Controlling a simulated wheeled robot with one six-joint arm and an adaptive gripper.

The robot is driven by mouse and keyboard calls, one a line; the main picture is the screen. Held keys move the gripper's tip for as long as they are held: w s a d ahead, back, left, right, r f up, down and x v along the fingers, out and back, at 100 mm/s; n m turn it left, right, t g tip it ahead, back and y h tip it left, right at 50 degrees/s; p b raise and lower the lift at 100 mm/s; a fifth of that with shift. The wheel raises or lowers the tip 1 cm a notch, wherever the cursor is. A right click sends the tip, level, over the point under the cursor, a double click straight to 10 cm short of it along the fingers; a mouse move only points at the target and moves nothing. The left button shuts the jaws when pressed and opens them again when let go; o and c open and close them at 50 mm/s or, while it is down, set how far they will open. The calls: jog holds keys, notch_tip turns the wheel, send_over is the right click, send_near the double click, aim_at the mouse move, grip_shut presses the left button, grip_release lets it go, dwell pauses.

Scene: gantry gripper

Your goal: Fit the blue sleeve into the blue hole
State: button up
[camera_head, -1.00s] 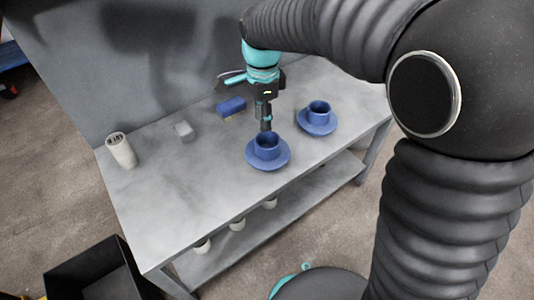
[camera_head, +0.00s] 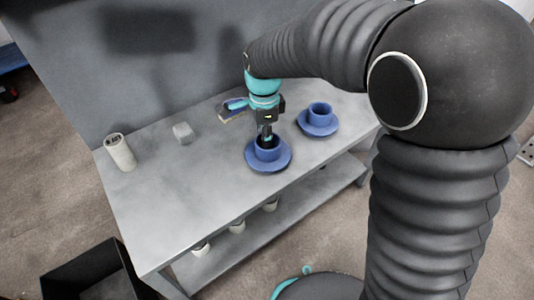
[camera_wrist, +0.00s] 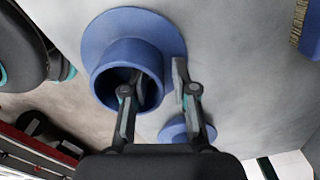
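Two blue cup-shaped pieces with wide round flanges stand upright on the grey table. The nearer blue piece (camera_head: 255,158) is under my gripper (camera_head: 267,137); the other blue piece (camera_head: 319,122) stands behind it to the right. In the wrist view, my gripper (camera_wrist: 161,80) straddles the wall of the nearer piece (camera_wrist: 104,38). One finger reaches into its opening and the other is outside, with a gap visible beside the wall. Part of the second piece (camera_wrist: 175,131) shows behind the fingers. I cannot tell which piece is the sleeve and which has the hole.
A white cylinder (camera_head: 122,155) stands at the table's left end, with a small grey block (camera_head: 183,132) behind. A blue brush (camera_wrist: 311,32) lies behind my gripper. Pale cups (camera_head: 237,225) stand on the lower shelf. A black bin (camera_head: 95,272) is on the floor.

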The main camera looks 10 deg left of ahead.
grip_shut()
jog(key=shift+r, duration=0.1)
